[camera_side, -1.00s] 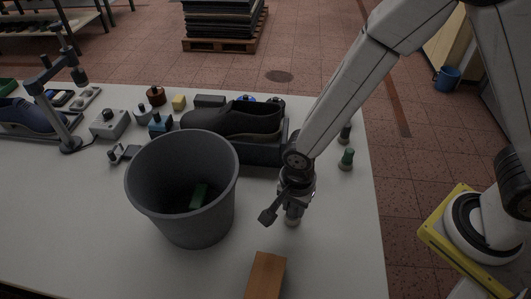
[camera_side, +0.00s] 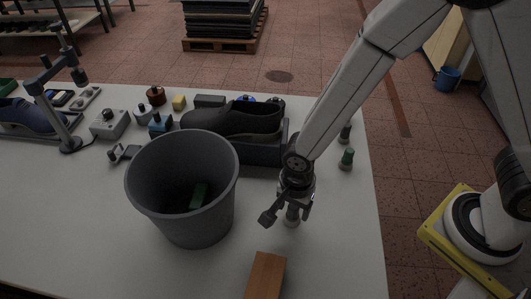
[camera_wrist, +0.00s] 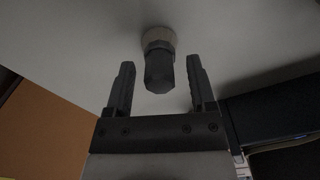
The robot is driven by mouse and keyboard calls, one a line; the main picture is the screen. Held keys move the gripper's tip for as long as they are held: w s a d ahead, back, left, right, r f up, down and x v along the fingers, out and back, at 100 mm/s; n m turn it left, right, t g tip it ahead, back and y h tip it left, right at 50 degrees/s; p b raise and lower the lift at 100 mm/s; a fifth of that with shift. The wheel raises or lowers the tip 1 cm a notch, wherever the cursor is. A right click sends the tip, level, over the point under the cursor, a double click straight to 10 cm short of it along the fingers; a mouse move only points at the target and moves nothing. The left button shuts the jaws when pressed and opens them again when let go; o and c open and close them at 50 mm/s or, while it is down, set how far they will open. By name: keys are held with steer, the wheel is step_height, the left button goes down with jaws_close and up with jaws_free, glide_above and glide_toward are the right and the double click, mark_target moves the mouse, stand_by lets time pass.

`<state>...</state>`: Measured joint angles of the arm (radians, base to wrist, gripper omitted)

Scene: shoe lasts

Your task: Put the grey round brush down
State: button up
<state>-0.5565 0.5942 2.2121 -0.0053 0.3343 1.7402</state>
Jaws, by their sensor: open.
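The grey round brush (camera_wrist: 159,66) stands upright on the white table, with its dark grey handle between the spread fingers of my gripper (camera_wrist: 161,88) in the wrist view. Gaps show between the handle and both fingers. In the side view the brush (camera_side: 292,214) rests on the table below my gripper (camera_side: 294,204), to the right of the grey bin. The upper part of the handle is partly hidden by the gripper there.
A large grey bin (camera_side: 222,221) with a green item inside stands to the left. A wooden block (camera_side: 265,276) lies in front. A black shoe (camera_side: 234,119) on a dark box is behind.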

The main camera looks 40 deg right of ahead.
steer(key=shift+r, duration=0.1)
step_height(320, 180, up, 12)
stand_by(0.9)
steer(key=shift+d, duration=0.1)
stand_by(0.5)
steer(key=d+n+t, duration=0.2)
steer(key=d+n, duration=1.1)
steer(key=d, duration=0.4)
steer(key=shift+s+d+f+n+t, duration=0.2)
steer(key=shift+s+d+n+t, duration=0.1)
steer(key=shift+s+d, duration=0.1)
